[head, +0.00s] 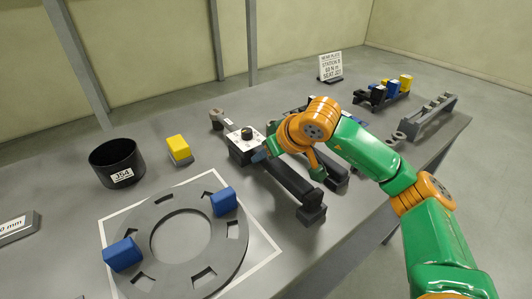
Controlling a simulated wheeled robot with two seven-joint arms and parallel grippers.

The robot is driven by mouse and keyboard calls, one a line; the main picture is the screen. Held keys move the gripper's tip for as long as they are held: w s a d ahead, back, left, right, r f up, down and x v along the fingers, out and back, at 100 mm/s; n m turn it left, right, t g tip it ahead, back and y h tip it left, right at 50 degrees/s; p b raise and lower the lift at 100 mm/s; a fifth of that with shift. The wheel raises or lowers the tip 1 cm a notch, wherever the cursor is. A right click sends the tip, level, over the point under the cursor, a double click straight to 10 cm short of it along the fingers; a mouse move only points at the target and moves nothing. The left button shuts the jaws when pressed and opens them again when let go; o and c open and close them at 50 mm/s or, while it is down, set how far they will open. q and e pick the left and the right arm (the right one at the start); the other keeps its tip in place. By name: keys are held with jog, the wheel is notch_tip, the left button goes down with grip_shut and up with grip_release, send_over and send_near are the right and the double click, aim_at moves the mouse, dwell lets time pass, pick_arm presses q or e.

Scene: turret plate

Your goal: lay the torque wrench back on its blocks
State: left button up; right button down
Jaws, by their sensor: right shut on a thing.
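The torque wrench (289,181) is a long dark bar with a white dial housing (245,138) towards its far left end. It lies slanted across the middle of the table. My right gripper (264,154) is shut on the wrench beside the dial housing; the orange wrist hides part of the grip. A dark block (312,213) is at the near end of the bar, and a grey piece (216,119) is at the far end. I cannot tell whether the wrench touches its blocks or hangs just above them. My left gripper is out of view.
A grey slotted ring plate (163,277) with two blue blocks (223,201) lies at front left. A black bin (113,157) and a yellow block (178,147) are behind it. A sign (330,66), coloured blocks (378,94) and a grey rack (431,117) stand at back right.

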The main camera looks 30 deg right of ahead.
dwell(0.8)
jog(key=shift+c, duration=1.8)
grip_release()
jog(key=shift+s, duration=0.1)
jog(key=shift+f, duration=0.15)
notch_tip(320, 180, up, 7)
jog(key=p, duration=0.6)
jog(key=shift+r, duration=0.2)
jog(key=shift+f, duration=0.1)
